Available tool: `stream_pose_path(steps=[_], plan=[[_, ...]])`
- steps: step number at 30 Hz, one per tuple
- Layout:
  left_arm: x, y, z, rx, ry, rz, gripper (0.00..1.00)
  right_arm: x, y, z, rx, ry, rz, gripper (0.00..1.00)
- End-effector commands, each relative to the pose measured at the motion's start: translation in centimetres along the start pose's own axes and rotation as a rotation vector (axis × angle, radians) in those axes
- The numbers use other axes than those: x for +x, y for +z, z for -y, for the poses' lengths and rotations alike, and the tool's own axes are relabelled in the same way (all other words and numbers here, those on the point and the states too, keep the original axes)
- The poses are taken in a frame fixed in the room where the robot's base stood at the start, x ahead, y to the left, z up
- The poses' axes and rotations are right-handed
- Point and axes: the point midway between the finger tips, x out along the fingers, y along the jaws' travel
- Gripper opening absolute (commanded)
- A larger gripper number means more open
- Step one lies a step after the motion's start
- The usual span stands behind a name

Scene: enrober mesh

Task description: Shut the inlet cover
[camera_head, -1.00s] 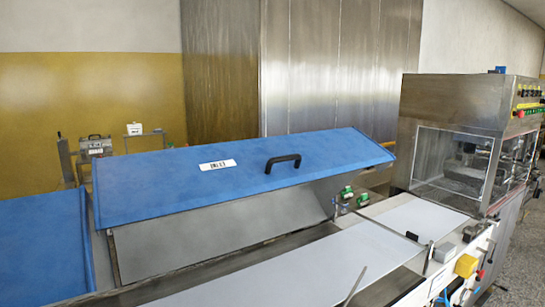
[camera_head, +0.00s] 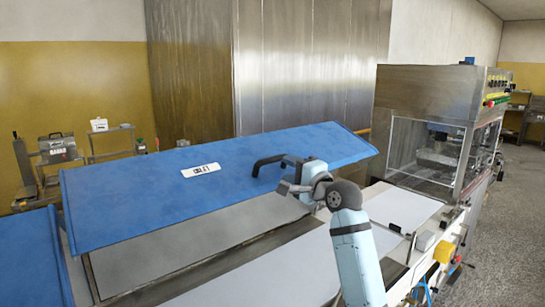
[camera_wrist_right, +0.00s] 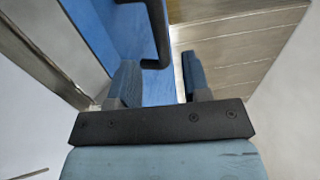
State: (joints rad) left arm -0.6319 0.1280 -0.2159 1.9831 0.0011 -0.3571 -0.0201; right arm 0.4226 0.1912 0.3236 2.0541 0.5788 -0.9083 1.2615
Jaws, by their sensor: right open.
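The inlet cover (camera_head: 130,195) is a long blue lid with a white label, tilted up over the machine's open bay. Its black handle (camera_head: 268,163) stands near the cover's lower right edge. My right gripper (camera_head: 287,170) is at the handle's right end in the head view, overlapping part of it. In the right wrist view the gripper (camera_wrist_right: 160,85) is open, its two blue-grey fingers apart, with the black handle (camera_wrist_right: 157,35) just ahead between them. I cannot tell whether they touch. My left gripper is not in view.
A second blue cover (camera_head: 30,260) lies at the left. A white belt (camera_head: 250,275) runs in front of the bay.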

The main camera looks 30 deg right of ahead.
Motion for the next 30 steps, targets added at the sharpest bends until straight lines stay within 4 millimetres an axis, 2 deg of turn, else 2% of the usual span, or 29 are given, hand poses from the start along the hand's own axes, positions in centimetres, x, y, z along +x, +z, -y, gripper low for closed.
stream_pose_path(steps=[3,10,15,23,25,29,30], plan=[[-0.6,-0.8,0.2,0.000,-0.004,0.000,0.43,2.7,0.0,0.3,-0.001,0.001,0.000,0.44],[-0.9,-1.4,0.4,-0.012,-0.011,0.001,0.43,6.1,0.0,0.1,-0.001,0.001,0.000,0.44],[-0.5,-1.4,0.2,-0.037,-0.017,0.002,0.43,7.1,0.0,0.0,-0.002,0.001,0.000,0.44],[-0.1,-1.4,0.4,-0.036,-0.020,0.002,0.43,7.2,0.0,-0.1,-0.002,0.000,-0.001,0.44],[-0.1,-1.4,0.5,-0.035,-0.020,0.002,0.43,7.2,0.0,-0.1,-0.002,0.000,-0.001,0.32],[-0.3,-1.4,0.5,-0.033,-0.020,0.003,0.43,7.2,0.0,-0.1,-0.002,0.000,-0.001,0.03],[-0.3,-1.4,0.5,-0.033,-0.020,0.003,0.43,7.2,0.0,-0.1,-0.002,0.000,-0.001,0.00]])
